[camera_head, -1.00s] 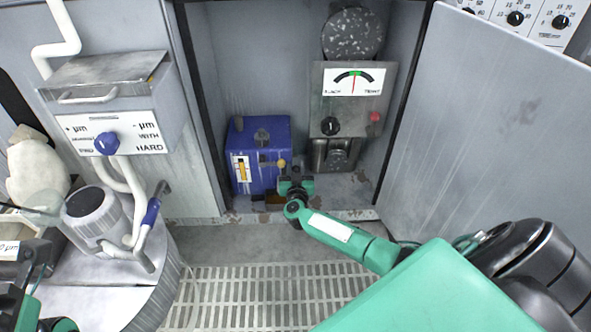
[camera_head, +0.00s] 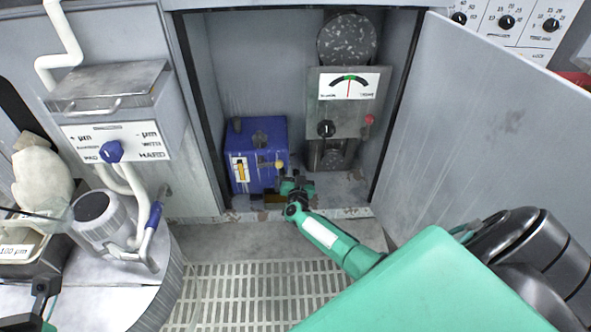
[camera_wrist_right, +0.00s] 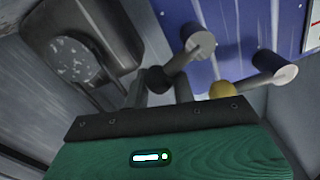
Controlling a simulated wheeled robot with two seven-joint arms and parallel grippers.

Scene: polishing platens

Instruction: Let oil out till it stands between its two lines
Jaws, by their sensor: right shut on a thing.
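A blue oil tank (camera_head: 257,145) stands on the cabinet floor. Its white sight gauge (camera_head: 240,171) shows a yellow column; the two lines are too small to read against it. My right gripper (camera_head: 294,187) is low at the tank's right front corner. Only a dark part of my left gripper (camera_head: 42,290) shows at lower left.
A grey gauge box (camera_head: 345,105) with a dial and a red knob is right of the tank. The open cabinet door (camera_head: 490,120) bounds the right side. A brownish tray (camera_head: 274,200) lies below the tank's front. A grated floor (camera_head: 255,290) lies before the cabinet.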

